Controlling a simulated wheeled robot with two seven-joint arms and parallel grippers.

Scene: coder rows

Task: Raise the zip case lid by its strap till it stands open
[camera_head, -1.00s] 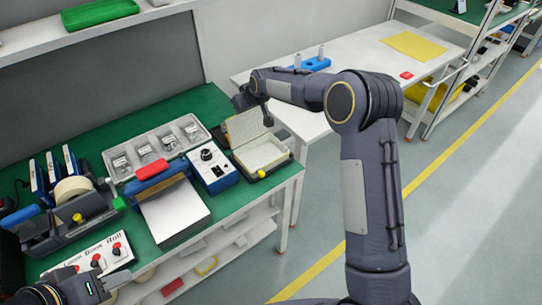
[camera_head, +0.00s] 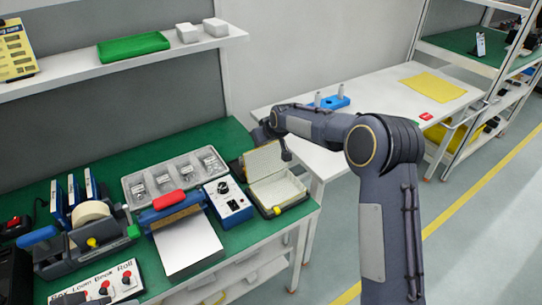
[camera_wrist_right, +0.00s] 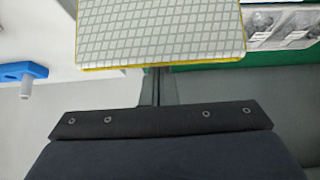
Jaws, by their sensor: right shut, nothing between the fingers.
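The zip case (camera_head: 285,193) sits at the right end of the green bench, its pale tray facing up. Its lid (camera_head: 262,163) stands raised at the back, leaning away from the tray. A yellow tab (camera_head: 277,210) shows at the case's front edge. I cannot make out the strap. My right gripper (camera_head: 287,155) is shut and empty, close to the lid's upper right corner; I cannot tell if it touches. In the right wrist view, a grid-patterned panel with a yellow edge (camera_wrist_right: 160,32), seemingly the lid, lies just beyond the gripper (camera_wrist_right: 157,85). My left gripper is out of view.
Left of the case stand a blue-and-white control box (camera_head: 228,202), a clear tray of parts (camera_head: 128,190) and a red-handled device with a white plate (camera_head: 190,245). A white table (camera_head: 385,110) stands behind my right arm, across a gap.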

